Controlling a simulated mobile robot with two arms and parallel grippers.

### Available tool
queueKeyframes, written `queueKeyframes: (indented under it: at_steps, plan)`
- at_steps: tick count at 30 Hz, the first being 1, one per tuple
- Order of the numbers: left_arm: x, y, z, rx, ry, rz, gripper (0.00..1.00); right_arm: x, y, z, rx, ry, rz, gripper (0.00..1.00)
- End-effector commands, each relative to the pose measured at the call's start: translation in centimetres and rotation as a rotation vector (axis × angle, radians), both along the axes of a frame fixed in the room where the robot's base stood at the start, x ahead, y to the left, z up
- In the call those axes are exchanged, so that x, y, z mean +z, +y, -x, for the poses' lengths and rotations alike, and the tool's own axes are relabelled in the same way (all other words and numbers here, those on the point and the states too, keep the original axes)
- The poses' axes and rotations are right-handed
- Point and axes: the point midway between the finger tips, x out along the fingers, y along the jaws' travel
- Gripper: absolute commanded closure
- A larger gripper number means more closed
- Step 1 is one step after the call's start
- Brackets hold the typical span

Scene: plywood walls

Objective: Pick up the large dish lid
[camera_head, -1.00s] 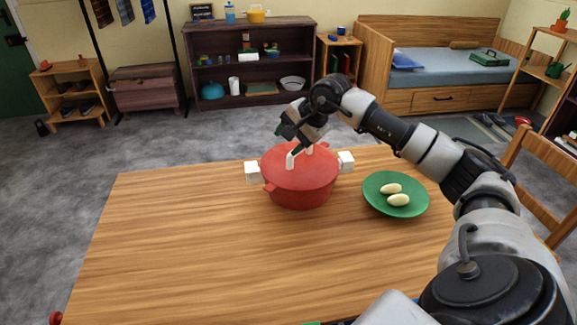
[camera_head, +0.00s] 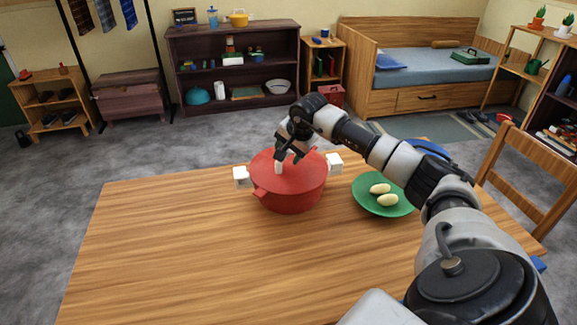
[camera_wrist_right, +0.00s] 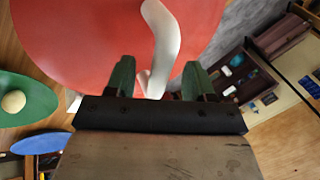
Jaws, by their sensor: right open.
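The large dish lid (camera_head: 300,172) is red with a white arched handle (camera_head: 279,168) and sits on a red pot (camera_head: 290,198) with side handles on the table. In the right wrist view the red lid (camera_wrist_right: 80,40) fills the upper left, and its white handle (camera_wrist_right: 163,45) reaches down between the two green fingers. My right gripper (camera_head: 290,158) is over the lid at its handle; in the right wrist view the gripper (camera_wrist_right: 160,80) is open, with the fingers on either side of the handle's near end. Contact cannot be told. My left gripper is not in view.
White blocks (camera_head: 241,177) (camera_head: 335,163) show at the pot's two sides. A chair (camera_head: 535,185) stands at the table's right. The table's front left (camera_head: 170,260) is clear.

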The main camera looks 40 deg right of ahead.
Motion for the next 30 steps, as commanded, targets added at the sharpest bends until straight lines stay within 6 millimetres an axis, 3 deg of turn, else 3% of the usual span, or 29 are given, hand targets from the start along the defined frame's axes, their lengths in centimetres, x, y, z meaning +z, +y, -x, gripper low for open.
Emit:
queueKeyframes:
  at_steps: [3, 10, 21, 30]
  plan:
    - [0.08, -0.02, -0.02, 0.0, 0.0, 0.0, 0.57, -0.91, -0.03, -0.4, -0.001, 0.0, 0.0, 0.47]
    - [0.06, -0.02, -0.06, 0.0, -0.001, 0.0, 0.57, -1.02, -0.03, -0.45, 0.0, -0.001, 0.0, 0.47]
    - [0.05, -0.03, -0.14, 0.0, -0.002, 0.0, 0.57, -0.98, -0.04, -0.45, 0.0, -0.001, 0.0, 1.0]
    - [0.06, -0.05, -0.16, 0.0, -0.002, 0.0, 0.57, -0.9, -0.05, -0.47, 0.0, -0.003, 0.0, 1.0]
